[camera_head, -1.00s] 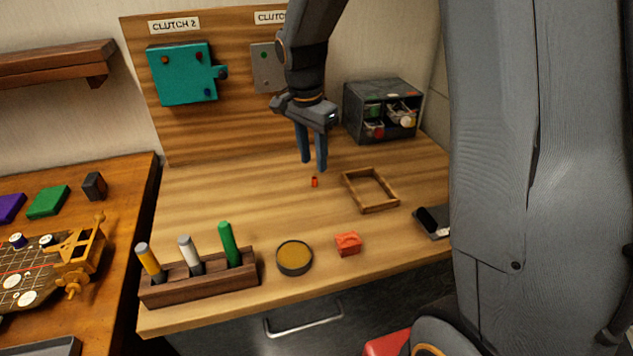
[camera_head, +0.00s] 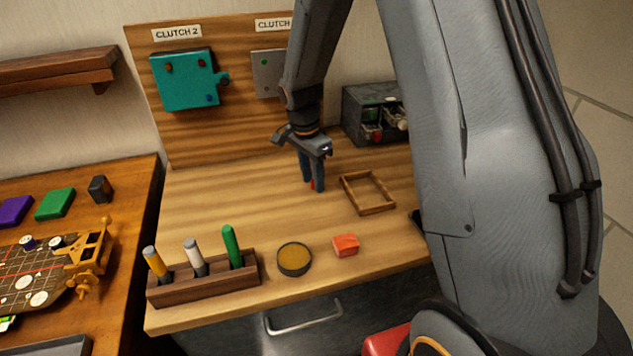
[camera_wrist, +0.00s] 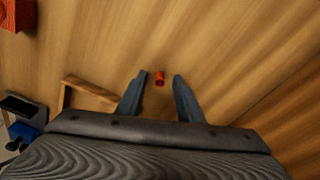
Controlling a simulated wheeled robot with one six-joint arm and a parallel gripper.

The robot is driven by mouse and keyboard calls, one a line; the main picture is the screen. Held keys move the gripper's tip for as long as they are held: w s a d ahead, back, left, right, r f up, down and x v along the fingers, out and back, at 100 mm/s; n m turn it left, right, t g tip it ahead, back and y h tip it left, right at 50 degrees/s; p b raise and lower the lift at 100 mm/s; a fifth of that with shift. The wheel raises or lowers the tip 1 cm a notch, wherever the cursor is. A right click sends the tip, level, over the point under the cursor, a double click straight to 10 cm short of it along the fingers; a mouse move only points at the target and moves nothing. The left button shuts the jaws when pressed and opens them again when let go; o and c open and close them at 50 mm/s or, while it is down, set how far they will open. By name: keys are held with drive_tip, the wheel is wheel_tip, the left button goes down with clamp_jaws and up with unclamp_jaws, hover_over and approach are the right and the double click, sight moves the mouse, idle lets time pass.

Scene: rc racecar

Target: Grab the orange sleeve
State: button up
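The orange sleeve (camera_wrist: 159,78) is a small red-orange cylinder on the wooden bench top. In the wrist view it lies between the lines of my two fingertips, slightly beyond them, with bare wood on either side. My gripper (camera_wrist: 158,80) is open and empty there, its two blue-grey fingers apart. In the head view my gripper (camera_head: 314,188) points down at the bench, and only a sliver of the sleeve (camera_head: 312,185) shows between the fingers. Whether the fingertips touch the bench cannot be told.
A wooden frame (camera_head: 346,194) lies right of my gripper. An orange-red block (camera_head: 345,245), a round tin (camera_head: 294,260) and a marker rack (camera_head: 205,288) stand toward the front edge. A dark drawer organizer (camera_head: 352,117) and an upright panel (camera_head: 238,130) stand behind. The bench left of my gripper is clear.

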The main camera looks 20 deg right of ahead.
drive_tip(key=shift+c, duration=0.4)
clamp_jaws()
